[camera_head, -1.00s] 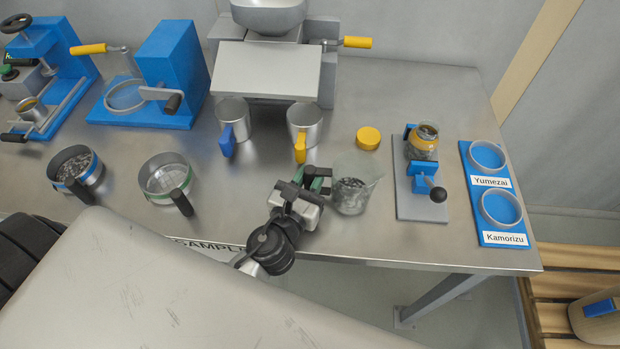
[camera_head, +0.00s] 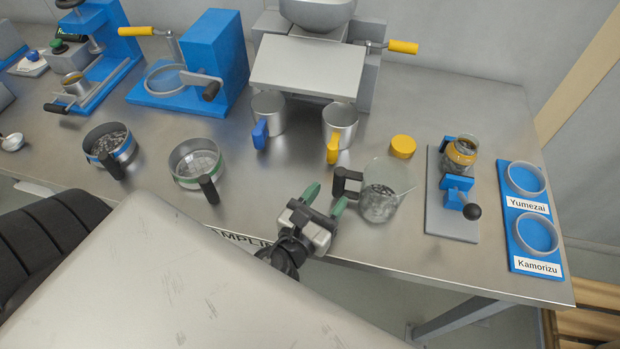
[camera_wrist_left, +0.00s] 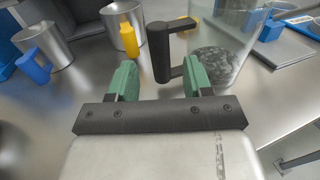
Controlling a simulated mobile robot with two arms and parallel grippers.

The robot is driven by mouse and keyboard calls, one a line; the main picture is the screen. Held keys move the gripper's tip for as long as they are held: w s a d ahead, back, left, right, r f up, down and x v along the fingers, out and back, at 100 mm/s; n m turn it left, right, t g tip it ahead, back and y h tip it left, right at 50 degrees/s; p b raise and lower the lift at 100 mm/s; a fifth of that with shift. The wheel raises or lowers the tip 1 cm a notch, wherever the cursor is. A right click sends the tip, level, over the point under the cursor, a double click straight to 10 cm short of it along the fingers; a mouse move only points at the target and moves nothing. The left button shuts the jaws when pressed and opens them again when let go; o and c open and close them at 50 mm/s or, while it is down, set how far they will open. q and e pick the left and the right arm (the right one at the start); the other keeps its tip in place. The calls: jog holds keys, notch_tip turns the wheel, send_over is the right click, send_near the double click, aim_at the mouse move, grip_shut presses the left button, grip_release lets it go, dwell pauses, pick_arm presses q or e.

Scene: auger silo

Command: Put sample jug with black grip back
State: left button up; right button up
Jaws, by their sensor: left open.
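The sample jug (camera_head: 381,200) is clear, with a black grip (camera_head: 347,184) on its left side and dark grey grains in its bottom. It stands upright on the steel table, right of my left gripper. My left gripper (camera_head: 325,196), with green fingertips, is open and empty in front of the grip, apart from it in the head view. In the left wrist view the black grip (camera_wrist_left: 160,52) shows beyond and between the open fingers, and the jug (camera_wrist_left: 222,45) is behind the right finger. My right gripper is not in view.
Metal cups with a blue handle (camera_head: 268,112) and a yellow handle (camera_head: 341,122) stand behind. A yellow lid (camera_head: 402,147), a clamp stand (camera_head: 452,222) and a blue holder labelled Yumezai and Kamorizu (camera_head: 549,262) are to the right. Two black-handled sieves (camera_head: 203,163) stand left.

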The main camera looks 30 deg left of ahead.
pick_arm(q)
jog(key=s+b, duration=0.2)
jog(key=s, duration=0.4)
jog(key=shift+f, duration=0.15)
jog(key=shift+s+a+b, duration=0.1)
jog(key=shift+s+b, duration=0.2)
jog(key=shift+s, duration=0.1)
jog(key=shift+r, duration=0.2)
